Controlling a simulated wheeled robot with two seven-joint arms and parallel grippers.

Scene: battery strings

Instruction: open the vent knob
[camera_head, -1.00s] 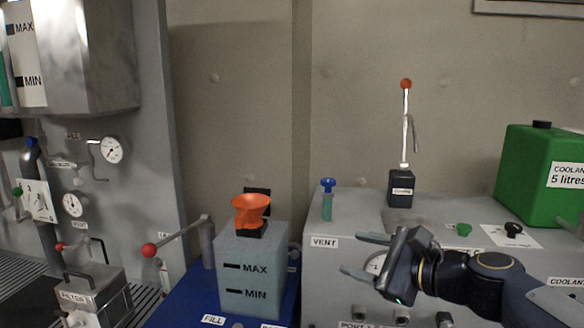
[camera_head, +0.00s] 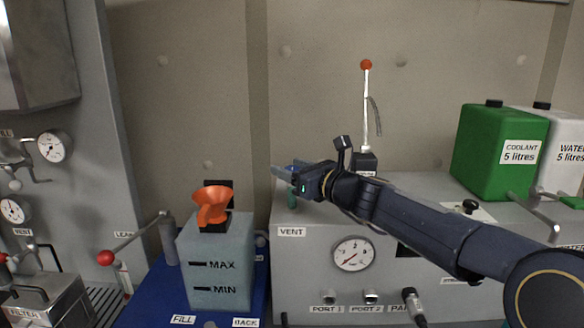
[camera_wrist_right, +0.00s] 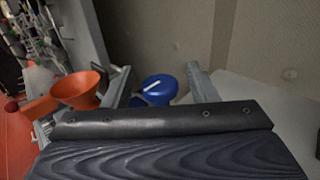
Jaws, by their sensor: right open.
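The vent knob is a blue cap on a greenish stem, standing at the left end of the grey cabinet top above the VENT label (camera_head: 291,232). In the head view my right gripper (camera_head: 284,174) is at the knob and largely hides it. In the right wrist view the blue knob (camera_wrist_right: 158,90) shows between the two open fingers, with a pale mark on its top. I see no clear contact between the fingers and the knob. My left gripper is not in view.
An orange funnel (camera_head: 212,205) sits on the MAX/MIN tank (camera_head: 215,270) to the left. A red-tipped lever (camera_head: 366,110) stands behind my right arm. A green coolant can (camera_head: 495,150) and a gauge (camera_head: 351,254) are to the right.

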